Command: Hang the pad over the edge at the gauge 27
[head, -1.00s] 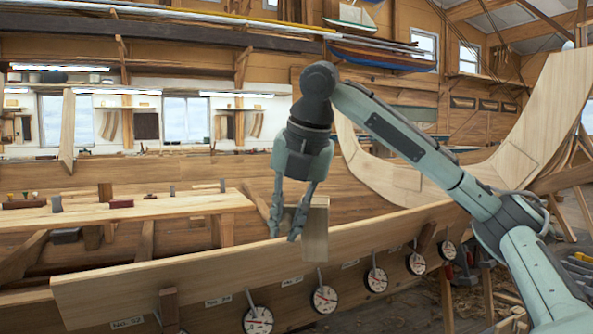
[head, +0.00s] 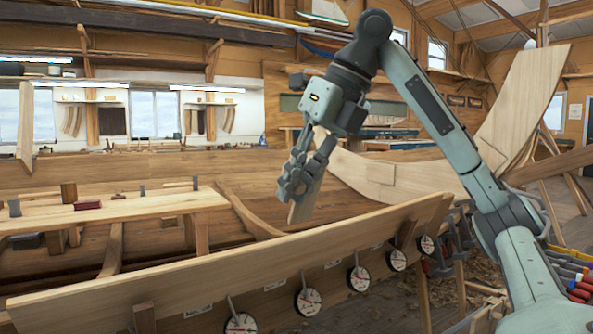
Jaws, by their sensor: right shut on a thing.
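My right gripper (head: 300,180) is shut on a pale wooden pad (head: 303,211), whose lower end shows below the fingers. The fingers cover much of the pad. The pad is tilted and appears just above or behind the top edge of the long pale plank (head: 240,257); I cannot tell whether they touch. Round white dial gauges hang in a row along the plank, among them one at the front (head: 308,301), one in the middle (head: 359,278) and one farther back (head: 397,259). Their label numbers are too small to read surely. My left gripper is not in view.
A wooden bench (head: 120,207) with small blocks and tools on it stands behind the plank at left. The curved hull timber (head: 515,115) rises at right. Colored-handled tools (head: 570,270) lie at lower right. The air above the plank's left half is clear.

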